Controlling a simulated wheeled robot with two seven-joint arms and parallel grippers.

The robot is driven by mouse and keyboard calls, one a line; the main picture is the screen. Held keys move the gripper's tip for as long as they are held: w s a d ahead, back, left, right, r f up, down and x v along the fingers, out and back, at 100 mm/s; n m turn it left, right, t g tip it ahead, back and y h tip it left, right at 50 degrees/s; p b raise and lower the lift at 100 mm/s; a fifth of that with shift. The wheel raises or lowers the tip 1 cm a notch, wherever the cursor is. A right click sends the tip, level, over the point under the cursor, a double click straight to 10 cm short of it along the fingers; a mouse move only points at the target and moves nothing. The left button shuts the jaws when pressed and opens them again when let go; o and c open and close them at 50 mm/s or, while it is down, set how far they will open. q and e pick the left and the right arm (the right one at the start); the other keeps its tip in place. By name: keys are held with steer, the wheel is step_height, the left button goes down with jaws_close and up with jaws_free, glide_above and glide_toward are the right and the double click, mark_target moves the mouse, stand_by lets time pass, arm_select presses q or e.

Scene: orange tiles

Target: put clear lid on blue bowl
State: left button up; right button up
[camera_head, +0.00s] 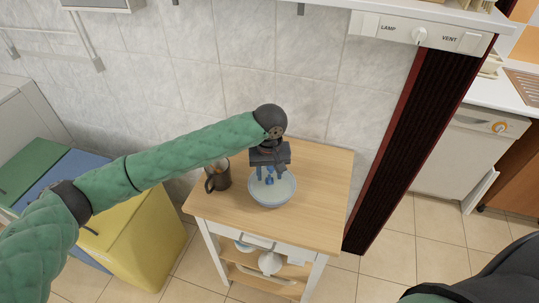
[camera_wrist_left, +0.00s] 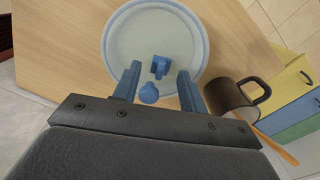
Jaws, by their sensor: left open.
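The pale blue bowl (camera_head: 271,204) stands on the wooden top of a small cart. In the left wrist view its round blue rim (camera_wrist_left: 107,50) surrounds a pale, see-through surface. The clear lid (camera_wrist_left: 135,35) seems to lie over the bowl, but its edge is hard to tell from the rim. Blue knob-like parts (camera_wrist_left: 160,66) show at its middle, with a blue round piece (camera_wrist_left: 149,93) nearer the gripper. My left gripper (camera_head: 270,176) points down over the bowl, its two fingers open on either side of these blue parts. My right gripper is out of view.
A dark mug (camera_head: 218,176) stands on the cart just left of the bowl. The wooden top (camera_head: 322,180) is clear to the right. A tiled wall rises behind; a dark red panel (camera_head: 400,130) stands right of the cart, colored bins (camera_head: 140,235) left.

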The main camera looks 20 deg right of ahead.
mark_target(270, 177)
arm_select(q)
step_height(270, 177, up, 12)
steer(key=b, duration=0.3)
steer(key=shift+b, duration=0.35)
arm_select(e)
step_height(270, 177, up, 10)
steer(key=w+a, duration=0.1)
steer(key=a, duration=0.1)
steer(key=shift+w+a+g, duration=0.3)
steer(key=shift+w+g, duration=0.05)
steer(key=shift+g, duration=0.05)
arm_select(q)
steer(key=shift+s, duration=0.1)
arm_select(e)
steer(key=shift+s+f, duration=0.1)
